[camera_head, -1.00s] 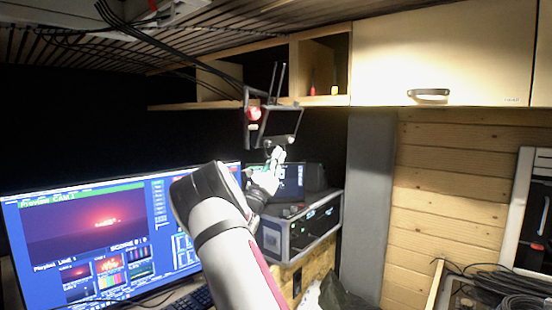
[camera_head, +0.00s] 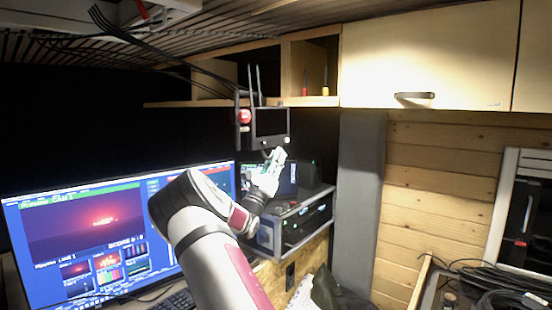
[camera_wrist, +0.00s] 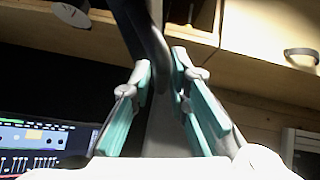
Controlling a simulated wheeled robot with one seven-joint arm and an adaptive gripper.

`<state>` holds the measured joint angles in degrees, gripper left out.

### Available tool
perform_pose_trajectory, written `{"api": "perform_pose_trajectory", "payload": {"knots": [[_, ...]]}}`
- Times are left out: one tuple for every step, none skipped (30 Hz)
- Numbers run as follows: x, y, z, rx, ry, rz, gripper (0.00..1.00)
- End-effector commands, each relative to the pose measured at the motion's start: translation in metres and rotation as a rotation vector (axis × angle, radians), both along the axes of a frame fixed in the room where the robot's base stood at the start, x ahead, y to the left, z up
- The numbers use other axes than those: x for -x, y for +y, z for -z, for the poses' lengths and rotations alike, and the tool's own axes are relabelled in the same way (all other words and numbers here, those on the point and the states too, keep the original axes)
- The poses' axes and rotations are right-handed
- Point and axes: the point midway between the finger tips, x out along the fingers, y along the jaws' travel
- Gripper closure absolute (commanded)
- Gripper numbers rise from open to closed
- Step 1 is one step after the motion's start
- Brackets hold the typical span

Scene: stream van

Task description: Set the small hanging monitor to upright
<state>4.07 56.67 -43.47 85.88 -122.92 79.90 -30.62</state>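The small hanging monitor (camera_head: 270,122) hangs below the shelf in the head view. Its dark screen faces the camera and its frame looks about upright. My gripper (camera_head: 277,156) is just below the monitor's lower edge; whether it touches cannot be told. In the wrist view my gripper (camera_wrist: 162,70) has its two teal-padded fingers apart. A dark curved part passes at the top between the fingers, and I cannot tell whether it belongs to the monitor. Nothing is seen clamped between the pads.
A large lit monitor (camera_head: 85,225) stands at the left. A rack case (camera_head: 305,222) with equipment is behind and below my gripper. The wooden shelf (camera_head: 210,103) and cabinet (camera_head: 430,60) are above. Cables (camera_head: 130,40) run down from the ceiling. A grey pillar (camera_head: 358,190) stands to the right.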

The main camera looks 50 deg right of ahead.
Motion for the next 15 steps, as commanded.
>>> {"api": "perform_pose_trajectory", "payload": {"knots": [[0.0, 0.0, 0.0, 0.0, 0.0, 0.0, 0.7], [0.0, 0.0, 0.0, 0.0, 0.001, 0.001, 0.7], [0.0, 0.0, 0.0, 0.0, 0.001, 0.001, 0.7], [0.0, 0.0, 0.0, 0.0, 0.001, 0.001, 0.7], [0.0, 0.0, 0.0, 0.0, 0.001, 0.001, 0.7], [0.0, 0.0, 0.0, 0.001, 0.001, 0.0, 0.7], [0.0, 0.0, 0.0, 0.001, 0.001, 0.0, 0.7], [0.0, 0.0, 0.0, 0.001, 0.001, 0.0, 0.7], [0.0, 0.0, 0.0, 0.001, 0.001, 0.0, 0.7], [0.0, 0.0, 0.0, 0.001, 0.001, 0.0, 0.7], [0.0, 0.001, 0.001, 0.0, 0.001, 0.001, 0.7], [0.0, 0.003, 0.003, 0.0, 0.001, 0.0, 0.7], [0.0, 0.005, 0.005, 0.0, 0.002, -0.001, 0.7], [0.0, 0.007, 0.007, 0.0, 0.003, -0.001, 0.7], [0.001, 0.011, 0.011, -0.001, 0.004, -0.001, 0.7]]}}
